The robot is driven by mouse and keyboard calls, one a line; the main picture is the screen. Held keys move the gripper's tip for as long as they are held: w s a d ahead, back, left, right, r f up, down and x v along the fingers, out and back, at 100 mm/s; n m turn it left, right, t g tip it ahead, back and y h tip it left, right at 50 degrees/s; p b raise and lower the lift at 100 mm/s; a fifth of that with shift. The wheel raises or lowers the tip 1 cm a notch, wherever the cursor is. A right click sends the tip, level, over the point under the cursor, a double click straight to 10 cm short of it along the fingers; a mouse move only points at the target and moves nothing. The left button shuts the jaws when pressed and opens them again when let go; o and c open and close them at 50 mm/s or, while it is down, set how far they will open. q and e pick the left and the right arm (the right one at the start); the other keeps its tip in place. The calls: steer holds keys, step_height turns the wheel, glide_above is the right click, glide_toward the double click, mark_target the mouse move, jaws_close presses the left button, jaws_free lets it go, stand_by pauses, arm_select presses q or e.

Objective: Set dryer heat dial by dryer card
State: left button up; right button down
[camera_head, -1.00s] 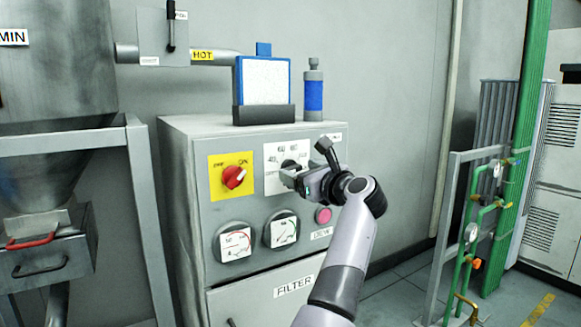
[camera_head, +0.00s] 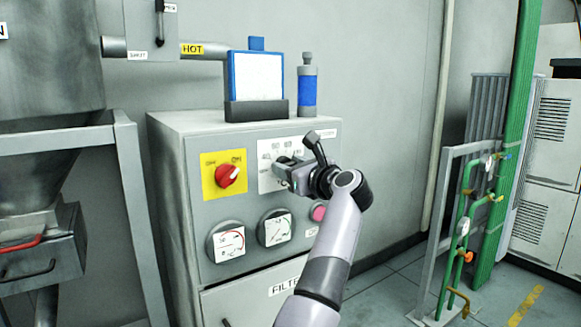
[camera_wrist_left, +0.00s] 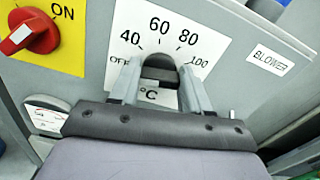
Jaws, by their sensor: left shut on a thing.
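The heat dial is a dark knob (camera_wrist_left: 160,68) on a white scale plate (camera_wrist_left: 208,28) marked OFF, 40, 60, 80, 100 and °C. My left gripper (camera_wrist_left: 160,84) is shut on this knob, one finger on each side. In the head view the left gripper (camera_head: 284,170) covers most of the dial. I cannot tell the exact pointer direction. A blue-framed card (camera_head: 257,77) with a white sheet stands in a dark holder on top of the grey dryer cabinet (camera_head: 180,170). Its writing is too faint to read. The right gripper is not in view.
A red switch (camera_head: 228,175) on a yellow ON/OFF plate is left of the dial. Two round gauges (camera_head: 226,242) and a pink button (camera_head: 318,212) sit below. A blue bottle (camera_head: 307,88) stands beside the card. A hopper (camera_head: 50,70) in a frame is at left.

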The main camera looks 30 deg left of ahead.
arm_select(q)
steer(key=shift+r, duration=0.1)
steer(key=shift+r+m+p, duration=0.1)
steer(key=shift+m+p, duration=0.55)
steer(key=shift+m, duration=0.15)
steer(key=shift+m+p, duration=0.85)
steer(key=shift+m, duration=0.35)
steer(key=shift+w+m+p, duration=0.1)
steer(key=shift+m+p, duration=1.15)
steer(key=shift+m, duration=0.55)
steer(key=o, duration=0.8)
steer(key=shift+o, duration=1.3)
steer(key=shift+a, duration=0.1)
